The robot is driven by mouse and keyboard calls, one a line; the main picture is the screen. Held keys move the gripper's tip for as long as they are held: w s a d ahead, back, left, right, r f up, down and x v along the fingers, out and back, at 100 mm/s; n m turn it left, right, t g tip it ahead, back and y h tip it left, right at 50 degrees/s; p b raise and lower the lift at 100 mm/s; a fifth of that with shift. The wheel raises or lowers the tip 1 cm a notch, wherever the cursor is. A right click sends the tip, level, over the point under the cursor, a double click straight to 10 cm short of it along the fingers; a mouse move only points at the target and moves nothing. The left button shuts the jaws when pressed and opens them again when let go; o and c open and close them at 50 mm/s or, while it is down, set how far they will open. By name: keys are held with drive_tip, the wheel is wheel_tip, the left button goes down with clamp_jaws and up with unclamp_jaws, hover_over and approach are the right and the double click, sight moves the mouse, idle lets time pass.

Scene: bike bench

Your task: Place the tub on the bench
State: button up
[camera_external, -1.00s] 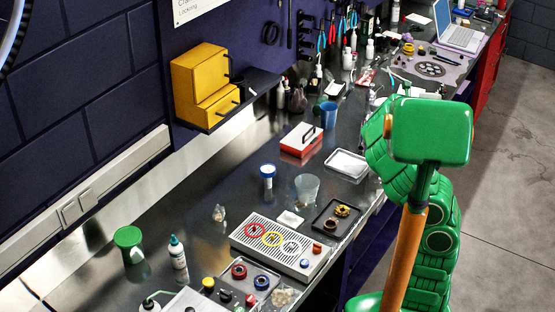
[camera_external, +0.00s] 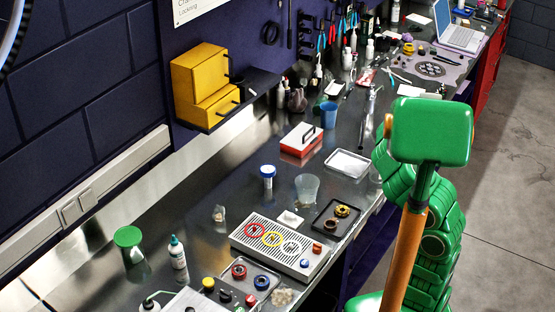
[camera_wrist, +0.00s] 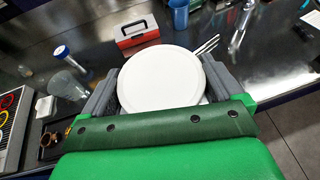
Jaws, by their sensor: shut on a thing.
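The tub (camera_wrist: 160,76) shows in the wrist view as a white round thing with a flat top, seen from above. My gripper (camera_wrist: 161,88) has its grey fingers on the tub's left and right sides and is shut on it. The bench (camera_wrist: 262,72) is a dark shiny metal top below and beyond the tub. In the external view the bench (camera_external: 215,190) runs from lower left to upper right. There my green arm hides the gripper and tub. I cannot tell the height of the tub above the bench.
A red toolbox (camera_external: 301,140), a white tray (camera_external: 347,162), a clear cup (camera_external: 307,186), a blue-capped tube (camera_external: 267,178) and a blue cup (camera_external: 329,114) stand on the bench. A dark tray (camera_external: 335,219) holds small rings. Bare bench shows left of the red toolbox.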

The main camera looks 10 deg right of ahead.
drive_tip(key=shift+w+d+f, duration=0.45)
drive_tip(key=shift+w+f, duration=1.65)
drive_tip(key=shift+w, duration=0.05)
drive_tip(key=shift+w+d+f, duration=0.4)
drive_tip(key=shift+w+f, duration=1.75)
drive_tip(key=shift+w, duration=0.05)
drive_tip(key=shift+w+d+f, duration=0.45)
drive_tip(key=shift+w+f, duration=1.65)
drive_tip(key=shift+w, duration=0.05)
drive_tip(key=o, duration=0.7)
drive_tip(key=shift+f, duration=0.1)
drive_tip(key=shift+s+d+r, duration=0.15)
drive_tip(key=shift+r, duration=0.05)
drive_tip(key=v, duration=1.1)
drive_tip(key=shift+s+d+r, duration=0.1)
drive_tip(key=shift+s, duration=0.2)
